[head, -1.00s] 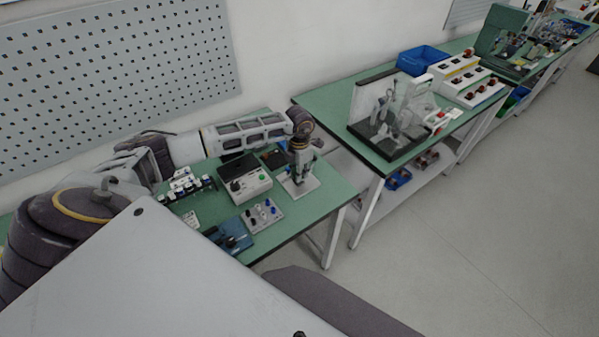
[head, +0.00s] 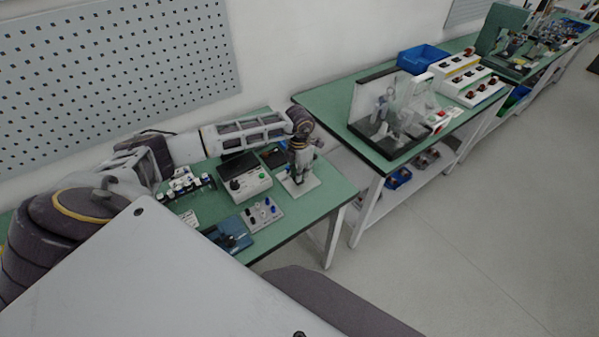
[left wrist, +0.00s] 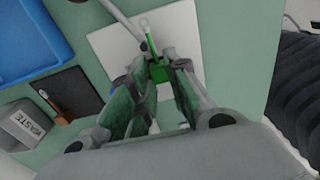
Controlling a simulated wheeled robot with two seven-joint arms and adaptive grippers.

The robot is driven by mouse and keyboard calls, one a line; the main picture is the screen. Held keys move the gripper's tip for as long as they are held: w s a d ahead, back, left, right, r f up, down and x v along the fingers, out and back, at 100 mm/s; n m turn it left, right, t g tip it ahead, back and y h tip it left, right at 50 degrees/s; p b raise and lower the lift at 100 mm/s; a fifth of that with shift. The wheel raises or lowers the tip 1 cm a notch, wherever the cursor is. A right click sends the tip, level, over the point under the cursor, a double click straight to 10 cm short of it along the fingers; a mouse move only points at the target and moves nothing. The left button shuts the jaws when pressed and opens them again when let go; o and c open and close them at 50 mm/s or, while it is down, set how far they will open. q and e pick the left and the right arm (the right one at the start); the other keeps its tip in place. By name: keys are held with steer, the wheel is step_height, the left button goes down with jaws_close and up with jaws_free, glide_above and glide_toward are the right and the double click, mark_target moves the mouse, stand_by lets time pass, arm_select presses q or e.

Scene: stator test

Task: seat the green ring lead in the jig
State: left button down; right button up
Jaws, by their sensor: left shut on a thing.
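My left gripper (head: 298,173) points down over the white plate of the jig (head: 312,184) near the right end of the near green table. In the left wrist view its two fingers (left wrist: 160,98) are closed around a green piece, which I take to be the green ring lead (left wrist: 158,72). The green piece is over the white plate (left wrist: 107,48), with a pale tip beyond it. A grey rod of the jig (left wrist: 122,20) reaches in beside it. The fingers hide part of the lead, and I cannot tell whether it touches the jig. My right gripper is not in view.
A tester box (head: 250,187), a knob panel (head: 262,215) and a blue item (head: 232,238) stand left of the jig. The left wrist view shows a blue tray (left wrist: 30,40), a dark mat (left wrist: 72,90) and a waste bin (left wrist: 25,125). A second table stands right.

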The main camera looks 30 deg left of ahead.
arm_select(q)
steer(key=shift+f, duration=0.25)
stand_by(0.5)
steer(key=c, duration=1.3)
jaws_free()
steer(key=shift+r, duration=0.2)
step_height(320, 180, up, 12)
steer(key=shift+f, duration=0.2)
